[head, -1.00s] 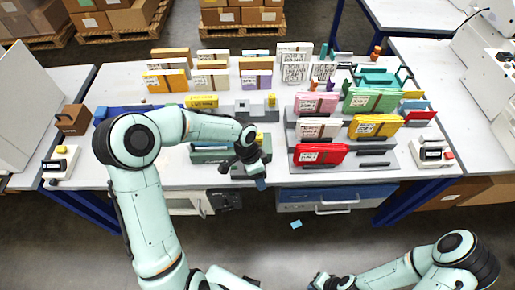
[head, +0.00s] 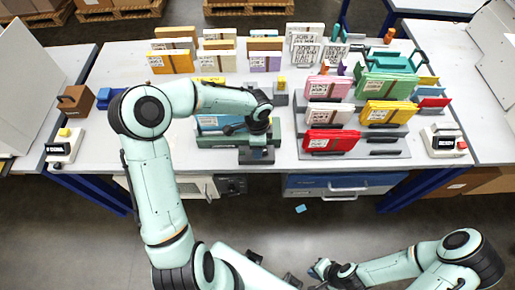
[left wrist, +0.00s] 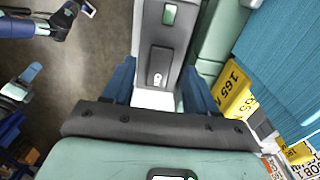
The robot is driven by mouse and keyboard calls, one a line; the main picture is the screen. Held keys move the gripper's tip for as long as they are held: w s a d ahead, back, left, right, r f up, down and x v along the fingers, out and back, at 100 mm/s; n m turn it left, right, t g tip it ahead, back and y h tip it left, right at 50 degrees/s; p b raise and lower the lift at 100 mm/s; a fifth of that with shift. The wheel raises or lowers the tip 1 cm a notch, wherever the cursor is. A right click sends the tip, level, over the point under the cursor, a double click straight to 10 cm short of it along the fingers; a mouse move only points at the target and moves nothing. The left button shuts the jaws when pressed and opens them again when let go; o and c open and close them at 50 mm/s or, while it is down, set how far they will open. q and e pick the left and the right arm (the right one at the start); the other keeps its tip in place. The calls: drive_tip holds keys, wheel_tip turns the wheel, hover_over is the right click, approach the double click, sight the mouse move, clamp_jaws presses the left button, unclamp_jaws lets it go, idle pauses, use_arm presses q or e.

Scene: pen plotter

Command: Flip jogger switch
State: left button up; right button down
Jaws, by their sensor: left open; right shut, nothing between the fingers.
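The jogger (head: 208,142) is a green machine at the table's front edge, with a grey control box (head: 257,156) at its right end. In the left wrist view the grey box (left wrist: 170,38) carries a lit green window and a black rocker switch (left wrist: 160,62) with white marks. My left gripper (left wrist: 160,85) is open. Its two dark blue fingers lie either side of the box's near end, below the switch in that view. I cannot tell whether they touch it. In the head view my left wrist partly hides the box. My right gripper (head: 322,270) is shut and empty, away from the table.
A rack with red (head: 331,141), yellow and green packs stands right of the jogger. A small device (head: 445,141) stands at the right.

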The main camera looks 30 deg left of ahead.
use_arm(q)
drive_tip(key=shift+f, duration=1.3)
use_arm(e)
drive_tip(key=shift+s+f, duration=0.1)
drive_tip(key=shift+f, duration=0.1)
